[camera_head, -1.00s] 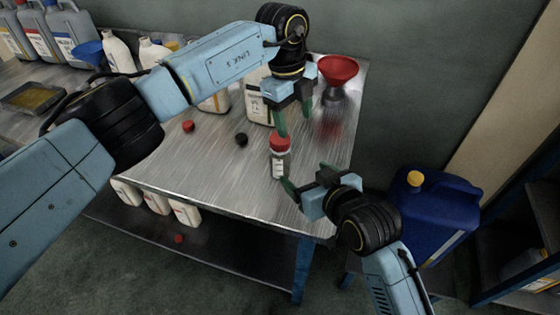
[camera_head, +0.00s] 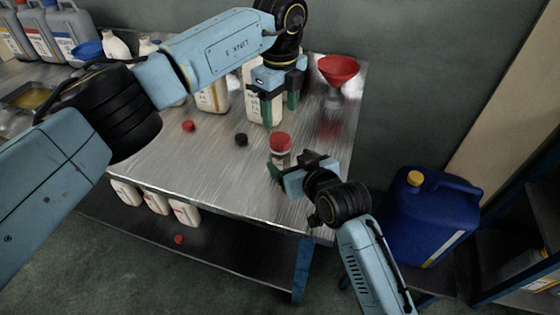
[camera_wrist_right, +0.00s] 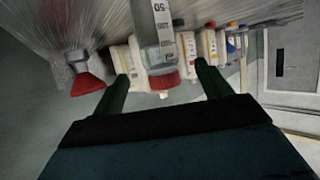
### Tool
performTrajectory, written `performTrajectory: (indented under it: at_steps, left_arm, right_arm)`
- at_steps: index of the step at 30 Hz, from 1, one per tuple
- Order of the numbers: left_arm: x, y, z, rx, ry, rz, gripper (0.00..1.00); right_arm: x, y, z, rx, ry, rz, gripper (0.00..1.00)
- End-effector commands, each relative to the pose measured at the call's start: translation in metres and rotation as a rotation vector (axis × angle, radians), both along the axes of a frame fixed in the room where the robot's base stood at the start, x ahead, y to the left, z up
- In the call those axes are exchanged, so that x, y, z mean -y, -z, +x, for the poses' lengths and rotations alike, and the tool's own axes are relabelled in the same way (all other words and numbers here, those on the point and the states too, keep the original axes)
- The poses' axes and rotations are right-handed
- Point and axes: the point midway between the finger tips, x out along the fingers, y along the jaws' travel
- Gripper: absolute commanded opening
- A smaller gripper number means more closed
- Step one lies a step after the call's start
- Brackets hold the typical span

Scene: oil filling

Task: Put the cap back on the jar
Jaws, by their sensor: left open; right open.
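The jar (camera_head: 280,159) stands upright on the metal table near its right front part, with a red cap (camera_head: 281,141) on its top. I cannot tell how tightly the cap sits. In the right wrist view, the clear jar (camera_wrist_right: 156,35) with printed markings and its red cap (camera_wrist_right: 164,81) appear upside down between the spread fingers. My right gripper (camera_head: 290,170) is open around the jar's lower part, and its far finger is partly hidden. My left gripper (camera_head: 279,107) is open and empty, above and behind the jar, clear of the cap.
A loose red cap (camera_head: 188,126) and a black cap (camera_head: 241,139) lie on the table. White bottles (camera_head: 253,104) stand behind my left gripper. A red funnel (camera_head: 338,69) stands at the back right. A blue canister (camera_head: 428,220) is beside the table's right side.

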Motion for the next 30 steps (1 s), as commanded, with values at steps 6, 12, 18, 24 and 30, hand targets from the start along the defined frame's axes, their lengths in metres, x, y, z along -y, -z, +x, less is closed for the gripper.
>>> performTrajectory:
  at_steps: [6,12,18,24,30]
  left_arm:
    - [0.0,0.0,0.0,0.0,0.0,0.0,0.63]
    - [0.0,0.0,0.0,0.0,0.0,0.0,0.63]
    - [0.0,0.0,0.0,0.0,0.0,0.0,0.63]
    - [0.0,0.0,0.0,0.0,0.0,0.0,0.63]
    - [0.0,0.0,0.0,0.0,0.0,0.0,0.63]
  right_arm:
    - [-0.015,0.014,0.031,-0.001,0.0,0.0,0.77]
    - [-0.023,0.023,0.049,-0.001,0.001,0.0,0.77]
    - [-0.028,0.026,0.057,0.0,0.001,0.0,0.77]
    - [-0.028,0.027,0.058,0.0,0.001,0.0,0.77]
    - [-0.028,0.027,0.058,0.0,0.001,0.0,0.65]
